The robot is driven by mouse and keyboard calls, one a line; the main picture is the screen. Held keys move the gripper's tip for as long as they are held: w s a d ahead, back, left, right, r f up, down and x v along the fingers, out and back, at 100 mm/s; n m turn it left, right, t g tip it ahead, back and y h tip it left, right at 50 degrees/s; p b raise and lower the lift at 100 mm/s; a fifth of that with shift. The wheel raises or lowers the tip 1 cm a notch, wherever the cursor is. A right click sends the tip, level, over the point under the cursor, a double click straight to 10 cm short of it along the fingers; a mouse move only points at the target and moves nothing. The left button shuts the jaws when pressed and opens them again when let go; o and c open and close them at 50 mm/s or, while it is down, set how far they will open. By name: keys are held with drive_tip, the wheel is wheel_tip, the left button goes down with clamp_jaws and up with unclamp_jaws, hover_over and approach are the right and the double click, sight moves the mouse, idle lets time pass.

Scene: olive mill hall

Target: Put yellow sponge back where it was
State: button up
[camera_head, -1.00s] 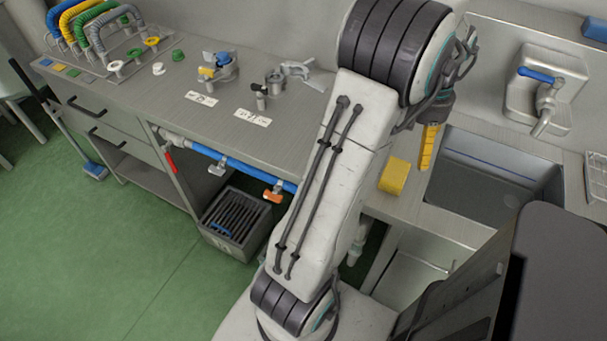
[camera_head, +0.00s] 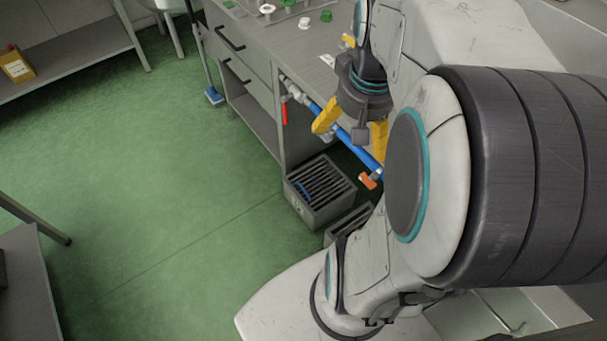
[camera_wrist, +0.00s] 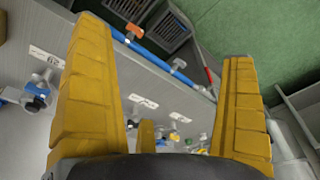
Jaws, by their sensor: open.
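My gripper (camera_head: 347,146) is open, with its yellow fingers spread near the front edge of the counter, above the floor side with the blue pipe. In the wrist view my gripper (camera_wrist: 165,42) has nothing between its fingers. No yellow sponge can be made out for sure in either current view; my arm hides the right part of the counter in the head view. A yellow-brown shape is cut off at the left edge of the wrist view, and I cannot tell what it is.
The grey counter (camera_head: 290,45) bears small valves and fittings. A blue pipe (camera_head: 338,128) with an orange-handled valve (camera_head: 369,181) runs below it. A slotted grey crate (camera_head: 320,194) stands on the floor.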

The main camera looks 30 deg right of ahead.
drive_tip(key=s+a+n, duration=0.1)
drive_tip(key=a+n, duration=0.2)
drive_tip(key=a, duration=0.4)
drive_tip(key=s+a+f+n+t+y, duration=0.1)
drive_tip(key=s+a+n, duration=0.1)
drive_tip(key=a, duration=0.4)
drive_tip(key=shift+s+a+f+n+t, duration=0.15)
drive_tip(key=shift+s+a+n+t, duration=0.15)
drive_tip(key=shift+a+n, duration=0.1)
idle(0.6)
